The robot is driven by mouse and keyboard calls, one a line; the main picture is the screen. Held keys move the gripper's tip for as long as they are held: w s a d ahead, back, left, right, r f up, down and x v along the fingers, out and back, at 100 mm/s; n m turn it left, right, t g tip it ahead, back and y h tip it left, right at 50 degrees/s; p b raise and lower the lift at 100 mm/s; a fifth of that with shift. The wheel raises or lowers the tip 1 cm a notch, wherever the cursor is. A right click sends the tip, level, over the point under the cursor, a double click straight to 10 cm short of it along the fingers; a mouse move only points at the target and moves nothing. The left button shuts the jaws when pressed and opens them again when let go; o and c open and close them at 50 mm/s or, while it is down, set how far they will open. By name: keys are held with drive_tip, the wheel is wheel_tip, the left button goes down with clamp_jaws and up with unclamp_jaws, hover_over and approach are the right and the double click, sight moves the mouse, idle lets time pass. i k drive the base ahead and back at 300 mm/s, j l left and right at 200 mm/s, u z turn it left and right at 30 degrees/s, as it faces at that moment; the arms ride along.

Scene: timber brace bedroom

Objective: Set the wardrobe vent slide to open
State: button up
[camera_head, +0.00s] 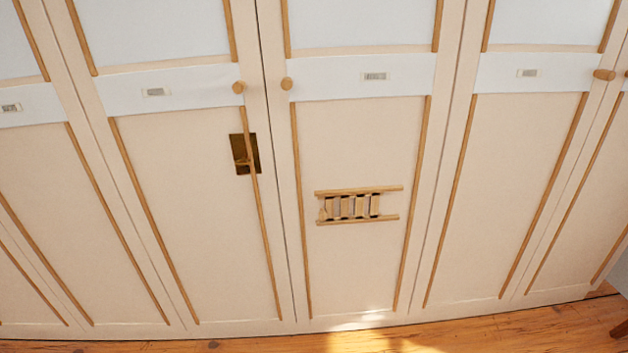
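The wardrobe (365,145) fills the view with its cream doors and thin timber strips. The vent slide (352,207) sits on the lower panel of the middle door. It has two wooden rails, one above and one below, with several upright slats between them. I cannot tell how far the slide is open. My gripper is not in view.
A dark brass plate (244,154) is on the door left of the vent. Round wooden knobs (287,83) (239,87) sit higher up, by the door seam. Wooden floor (470,335) runs along the bottom. A dark wooden piece (620,329) stands at the lower right.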

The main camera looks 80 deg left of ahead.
sight(351, 211)
drive_tip(key=u, duration=1.75)
